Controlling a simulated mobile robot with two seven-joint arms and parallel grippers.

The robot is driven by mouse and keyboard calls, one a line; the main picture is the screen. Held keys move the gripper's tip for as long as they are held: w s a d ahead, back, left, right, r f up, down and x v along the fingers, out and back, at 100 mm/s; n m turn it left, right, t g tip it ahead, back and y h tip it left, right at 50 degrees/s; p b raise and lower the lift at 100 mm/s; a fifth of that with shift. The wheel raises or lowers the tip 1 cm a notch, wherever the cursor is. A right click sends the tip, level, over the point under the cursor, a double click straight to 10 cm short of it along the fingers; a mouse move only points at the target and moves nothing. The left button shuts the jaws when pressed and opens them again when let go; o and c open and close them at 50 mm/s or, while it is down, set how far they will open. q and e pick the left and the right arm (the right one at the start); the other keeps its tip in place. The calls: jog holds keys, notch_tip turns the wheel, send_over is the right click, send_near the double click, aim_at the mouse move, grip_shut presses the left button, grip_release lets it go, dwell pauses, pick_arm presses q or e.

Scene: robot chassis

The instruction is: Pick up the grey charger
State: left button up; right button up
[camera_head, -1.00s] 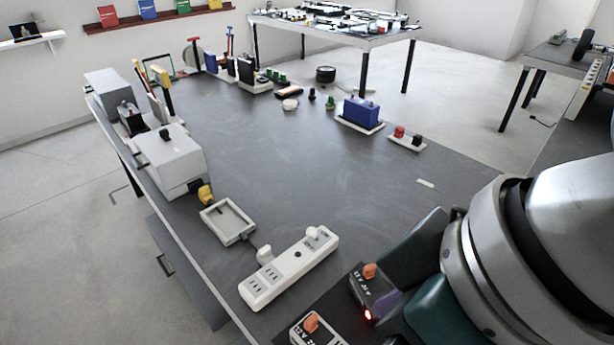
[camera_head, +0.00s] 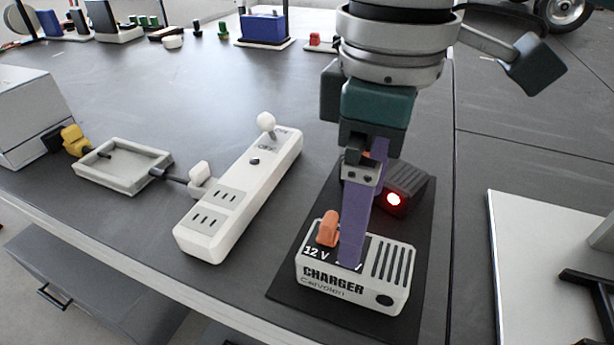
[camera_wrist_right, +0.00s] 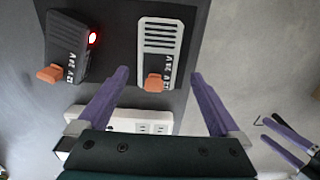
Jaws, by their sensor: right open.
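The light grey charger (camera_head: 392,258), with "CHARGER" lettering, dark vents and an orange switch, lies on a dark mat in the head view's lower middle. It also shows in the right wrist view (camera_wrist_right: 150,38). My right gripper (camera_head: 362,212) is open above it, one purple finger passing in front of its top. In the right wrist view my right gripper (camera_wrist_right: 159,78) has its fingers apart at the charger's orange-switch end; I cannot tell whether they touch it. My left gripper (camera_wrist_right: 287,142) shows small at the lower right there, its fingers apart and empty.
A dark charger (camera_head: 408,182) with a red light sits behind the grey one on the mat (camera_head: 425,235). A white power strip (camera_head: 245,190) lies to the left, with a shallow grey tray (camera_head: 125,180) beyond it. The table's front edge is close to the grey charger.

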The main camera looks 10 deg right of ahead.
aim_at(381, 282)
notch_tip(381, 282, down, 3)
jog(key=shift+r, duration=0.2)
jog(key=f, duration=0.2)
jog(key=f+b, duration=0.2)
jog(key=f, duration=0.1)
jog(key=shift+w+a+f, duration=0.1)
jog(key=shift+w+f, duration=0.15)
jog(key=shift+f, duration=0.1)
jog(key=shift+c, duration=0.2)
jog(key=shift+r, duration=0.1)
grip_shut()
